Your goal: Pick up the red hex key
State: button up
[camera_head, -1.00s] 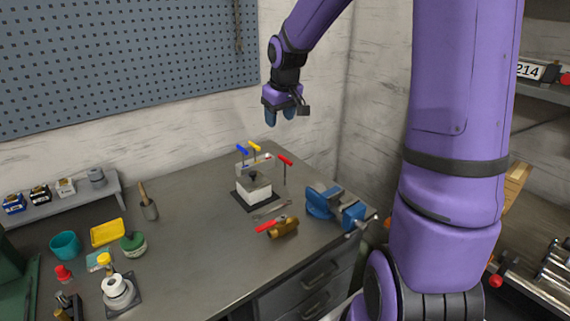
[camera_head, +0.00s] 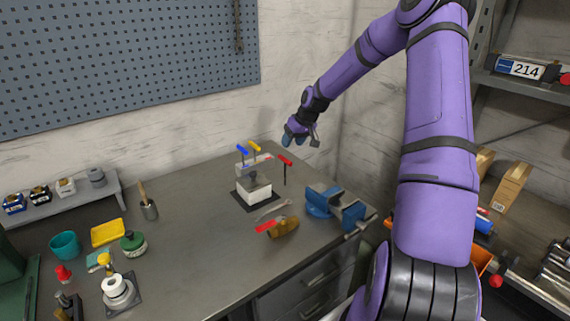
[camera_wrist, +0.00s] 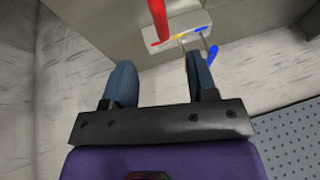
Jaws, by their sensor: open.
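The red hex key (camera_head: 285,162) has a red T-shaped handle and a thin dark shaft hanging down. In the wrist view the red handle (camera_wrist: 158,18) shows at the top, beyond and between the two open blue fingers (camera_wrist: 160,82). Nothing is between the fingertips.
A blue vise (camera_head: 335,206) stands right of the holder. A brass valve with a red lever (camera_head: 284,227) lies in front. The wall (camera_head: 200,115) and pegboard are close behind. Cups, a yellow tray (camera_head: 107,232) and small parts crowd the bench's left; its middle is clear.

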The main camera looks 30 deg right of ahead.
aim_at(283, 156)
jog(key=x, duration=0.9)
jog(key=shift+a+f, duration=0.1)
jog(key=shift+a, duration=0.05)
grip_shut()
jog(key=shift+r, duration=0.85)
notch_tip(283, 156, up, 2)
jog(key=shift+w+r, duration=0.1)
jog(key=s+a, duration=0.2)
jog(key=s, duration=0.5)
jog(key=s+a+r, duration=0.1)
jog(key=s+a, duration=0.2)
jog(key=s, duration=0.5)
jog(key=shift+s, duration=0.2)
jog(key=shift+r, duration=0.1)
